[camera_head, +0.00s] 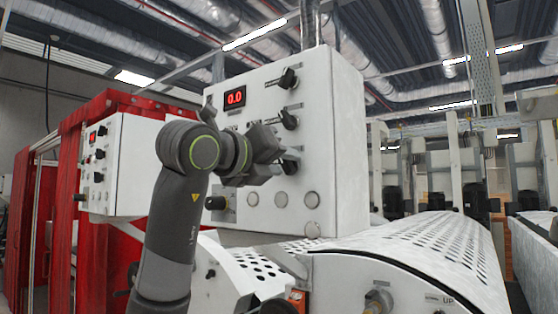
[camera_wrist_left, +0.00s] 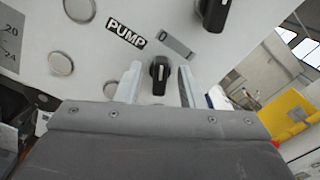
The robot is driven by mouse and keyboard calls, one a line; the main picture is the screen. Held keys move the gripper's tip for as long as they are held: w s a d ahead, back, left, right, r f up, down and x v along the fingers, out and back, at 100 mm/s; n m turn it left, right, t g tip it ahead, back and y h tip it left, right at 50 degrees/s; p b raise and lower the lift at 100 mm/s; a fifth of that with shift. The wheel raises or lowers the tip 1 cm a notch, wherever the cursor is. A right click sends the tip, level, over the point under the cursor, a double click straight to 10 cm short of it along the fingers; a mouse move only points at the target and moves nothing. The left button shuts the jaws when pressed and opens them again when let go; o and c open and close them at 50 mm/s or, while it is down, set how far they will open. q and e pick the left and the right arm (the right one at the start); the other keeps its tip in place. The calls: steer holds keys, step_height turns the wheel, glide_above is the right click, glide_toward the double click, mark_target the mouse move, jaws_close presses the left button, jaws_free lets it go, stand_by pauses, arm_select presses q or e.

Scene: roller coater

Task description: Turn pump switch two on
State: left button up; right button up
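The white control box (camera_head: 330,140) carries a column of black rotary switches. The upper switch (camera_head: 288,78) and middle switch (camera_head: 289,119) show clearly; the lowest one (camera_head: 290,166) is partly hidden by my left gripper (camera_head: 277,157). In the left wrist view a black switch (camera_wrist_left: 159,74) stands between the two fingers of my left gripper (camera_wrist_left: 157,84), near a PUMP label (camera_wrist_left: 126,33). The fingers are open, with a gap on each side of the switch. Another black switch (camera_wrist_left: 213,12) is at the top of that view. No number for the switch is legible.
A red 0.0 display (camera_head: 235,98) is on the panel's upper left. Round buttons (camera_head: 281,199) line its lower part. A second control box (camera_head: 113,163) stands at the left by red frames. Perforated white roller covers (camera_head: 420,250) lie below right.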

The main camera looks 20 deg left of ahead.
arm_select(q)
steer(key=c, duration=0.7)
jaws_close()
steer(key=m, duration=0.5)
steer(key=shift+d+m, duration=0.1)
steer(key=shift+m, duration=0.3)
steer(key=m, duration=0.6)
steer(key=shift+d, duration=0.15)
steer(key=o, duration=0.7)
jaws_free()
steer(key=shift+s, duration=0.1)
